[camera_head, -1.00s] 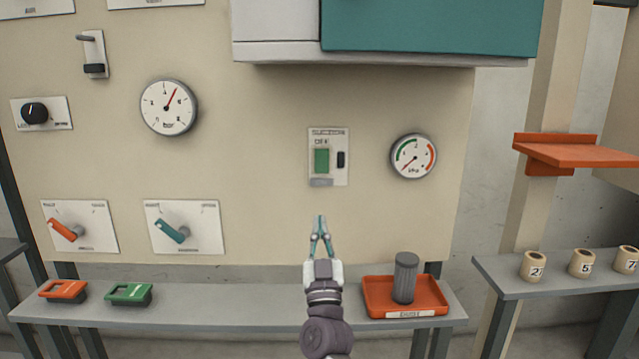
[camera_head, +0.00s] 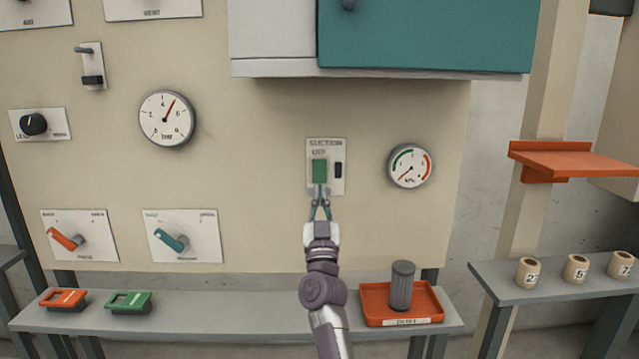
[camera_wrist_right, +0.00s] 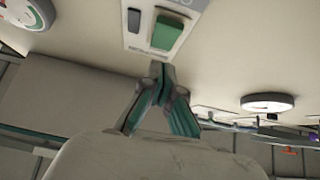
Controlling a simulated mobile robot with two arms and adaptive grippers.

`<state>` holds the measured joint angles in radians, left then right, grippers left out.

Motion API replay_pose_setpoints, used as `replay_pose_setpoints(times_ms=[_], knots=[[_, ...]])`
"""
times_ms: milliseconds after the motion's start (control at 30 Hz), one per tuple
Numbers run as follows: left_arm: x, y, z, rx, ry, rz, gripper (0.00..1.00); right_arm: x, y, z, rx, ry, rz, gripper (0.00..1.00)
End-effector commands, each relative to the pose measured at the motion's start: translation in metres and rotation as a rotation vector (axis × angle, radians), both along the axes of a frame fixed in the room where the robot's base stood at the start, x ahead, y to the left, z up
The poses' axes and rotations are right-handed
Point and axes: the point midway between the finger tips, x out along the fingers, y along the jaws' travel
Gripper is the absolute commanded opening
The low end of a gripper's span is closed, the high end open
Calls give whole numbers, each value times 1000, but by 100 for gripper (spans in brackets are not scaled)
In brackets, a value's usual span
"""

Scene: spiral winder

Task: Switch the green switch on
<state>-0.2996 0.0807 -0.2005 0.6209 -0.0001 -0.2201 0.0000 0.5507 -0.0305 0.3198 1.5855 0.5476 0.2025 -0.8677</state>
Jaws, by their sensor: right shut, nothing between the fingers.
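The green switch (camera_head: 319,170) is a rocker on a small white plate (camera_head: 340,149) on the beige panel, with a black element to its right. It also shows at the top of the right wrist view (camera_wrist_right: 168,32). My right gripper (camera_head: 320,187) is shut and empty, its fingertips at the lower edge of the green switch in the head view. In the right wrist view the fingertips (camera_wrist_right: 160,68) are just beside the plate's edge, close to the switch; I cannot tell whether they touch. My left gripper is not in view.
A round gauge (camera_head: 411,166) is right of the switch. A teal and white box (camera_head: 425,38) juts out above. Below, a grey shelf (camera_head: 230,312) carries an orange tray (camera_head: 372,311) with a grey cylinder (camera_head: 402,285). The panel left of the switch is free up to the bar gauge (camera_head: 167,119).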

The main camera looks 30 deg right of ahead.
Motion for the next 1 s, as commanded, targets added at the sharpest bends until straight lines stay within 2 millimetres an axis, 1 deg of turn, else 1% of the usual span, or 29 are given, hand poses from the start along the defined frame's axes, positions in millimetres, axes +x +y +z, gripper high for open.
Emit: replay_pose_setpoints(times_ms=[33, 100, 300, 467, 767, 867, 967, 1000], knots=[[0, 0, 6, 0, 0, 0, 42, 7, -5, 11, -1, 0, -1, 0], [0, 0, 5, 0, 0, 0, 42, 17, -11, 4, -3, 4, -1, 0], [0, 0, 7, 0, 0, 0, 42, 34, -21, 1, -1, 1, 0, 0], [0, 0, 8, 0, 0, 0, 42, 39, -24, 0, 0, 0, 0, 0], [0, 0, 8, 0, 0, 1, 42, 39, -24, 0, 0, 0, 0, 0], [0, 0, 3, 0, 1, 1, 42, 40, -24, -3, -3, -4, -1, 0], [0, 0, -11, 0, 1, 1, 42, 42, -25, -8, -13, -19, -1, 0], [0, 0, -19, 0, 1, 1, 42, 43, -26, -9, -19, -30, -1, 0]])
